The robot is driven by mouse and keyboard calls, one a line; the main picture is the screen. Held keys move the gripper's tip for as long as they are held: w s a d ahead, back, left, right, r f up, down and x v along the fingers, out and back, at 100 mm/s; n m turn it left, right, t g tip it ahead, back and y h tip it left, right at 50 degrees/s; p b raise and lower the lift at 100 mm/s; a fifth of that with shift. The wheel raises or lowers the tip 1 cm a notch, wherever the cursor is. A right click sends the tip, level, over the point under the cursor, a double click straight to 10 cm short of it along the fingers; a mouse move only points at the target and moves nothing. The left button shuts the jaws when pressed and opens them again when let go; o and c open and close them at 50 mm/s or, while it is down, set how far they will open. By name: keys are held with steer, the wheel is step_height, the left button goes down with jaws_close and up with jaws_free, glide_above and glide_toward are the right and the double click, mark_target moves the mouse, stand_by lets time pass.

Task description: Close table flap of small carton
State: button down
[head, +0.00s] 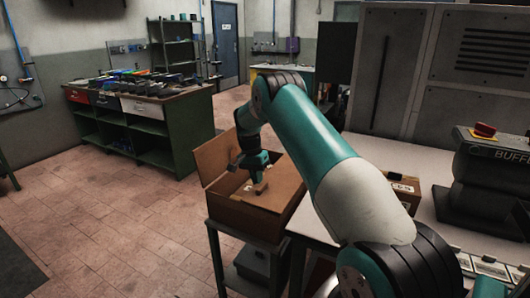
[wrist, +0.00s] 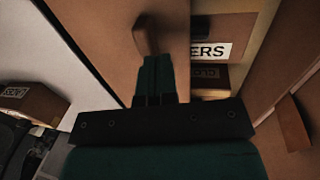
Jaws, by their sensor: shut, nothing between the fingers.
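The small brown carton (head: 245,217) stands on a stand beside the white table. Its table-side flap (head: 284,180) leans over the right part of the opening, with a brown tab (head: 260,188) on it; this flap also shows in the wrist view (wrist: 108,38). The opposite flap (head: 213,157) stands up and outward at the left. In the gap between the flaps, the wrist view shows a white label ending in "ERS" (wrist: 210,50). My gripper (wrist: 156,62) is shut and empty, at the table-side flap close by its tab. I cannot tell if it touches.
Another labelled carton (head: 399,188) stands on the white table (head: 437,221) to the right, near a dark machine (head: 490,170). A green workbench (head: 150,118) with bins stands back left. The tiled floor left of the carton is clear.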

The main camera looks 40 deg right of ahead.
step_height(320, 180, up, 4)
steer(key=shift+w+r+p, duration=0.1)
steer(key=shift+r+p, duration=0.15)
steer(key=shift+p, duration=0.8)
steer(key=w+a+r, duration=0.1)
steer(key=w+r, duration=0.4)
steer(key=r, duration=0.2)
steer(key=shift+a+r, duration=0.15)
steer(key=shift+a, duration=0.15)
